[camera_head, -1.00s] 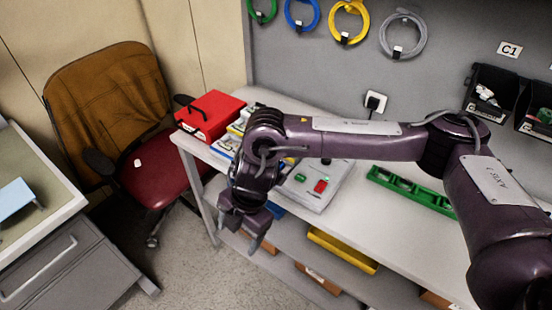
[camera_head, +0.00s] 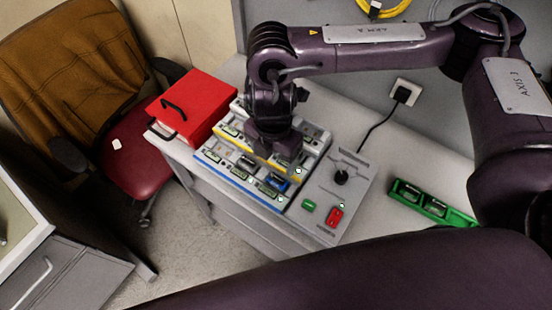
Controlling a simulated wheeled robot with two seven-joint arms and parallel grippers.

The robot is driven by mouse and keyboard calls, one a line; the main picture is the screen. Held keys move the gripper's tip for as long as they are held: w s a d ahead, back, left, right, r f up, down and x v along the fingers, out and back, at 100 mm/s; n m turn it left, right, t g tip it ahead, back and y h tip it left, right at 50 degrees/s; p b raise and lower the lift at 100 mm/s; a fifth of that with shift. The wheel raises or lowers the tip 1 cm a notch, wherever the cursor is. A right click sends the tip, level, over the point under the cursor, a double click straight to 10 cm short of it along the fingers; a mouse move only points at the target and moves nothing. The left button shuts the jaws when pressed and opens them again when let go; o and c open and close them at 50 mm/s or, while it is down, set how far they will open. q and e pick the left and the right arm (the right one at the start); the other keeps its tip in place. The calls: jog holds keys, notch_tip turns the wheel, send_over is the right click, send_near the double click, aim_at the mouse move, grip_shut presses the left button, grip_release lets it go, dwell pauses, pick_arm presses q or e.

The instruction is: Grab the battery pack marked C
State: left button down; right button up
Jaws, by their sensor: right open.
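A stepped grey charging station (camera_head: 335,200) stands on the bench, with blue-edged and yellow-edged rows of bays. Several small dark and green-grey units, which look like battery packs (camera_head: 271,185), sit in the bays. Their letters are too small to read, so I cannot tell which is marked C. My right gripper (camera_head: 277,156) is over the middle of the rows, open and pointing down. It covers part of the bays behind it. I cannot tell whether it touches anything. My left gripper is not in view.
A red box (camera_head: 200,102) with a black handle stands left of the station. A green tray (camera_head: 455,216) holding dark units lies to the right. A black cable runs to a wall socket (camera_head: 404,91). A chair (camera_head: 135,155) stands at the left. My purple arm link fills the bottom.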

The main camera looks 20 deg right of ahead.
aim_at(276, 180)
jog(key=shift+s+f, duration=0.3)
jog(key=shift+f, duration=0.2)
jog(key=shift+s+a+f, duration=0.2)
jog(key=shift+s+f, duration=0.35)
jog(key=shift+s, duration=0.25)
jog(key=shift+w+d+f+p, duration=0.1)
jog(key=shift+f+p, duration=0.05)
jog(key=shift+f, duration=0.45)
jog(key=shift+d+f+p, duration=0.1)
jog(key=shift+f+p, duration=0.05)
jog(key=shift+f, duration=0.45)
notch_tip(276, 180, down, 2)
jog(key=shift+f, duration=0.1)
jog(key=shift+c, duration=0.4)
jog(key=shift+w, duration=0.1)
jog(key=shift+c, duration=1.2)
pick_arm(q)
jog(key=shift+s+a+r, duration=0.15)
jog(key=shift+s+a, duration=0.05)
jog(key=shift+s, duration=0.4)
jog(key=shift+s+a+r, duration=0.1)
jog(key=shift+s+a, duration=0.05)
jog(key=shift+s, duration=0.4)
pick_arm(e)
jog(key=c, duration=0.8)
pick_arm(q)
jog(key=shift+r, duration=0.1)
pick_arm(e)
jog(key=shift+r, duration=0.2)
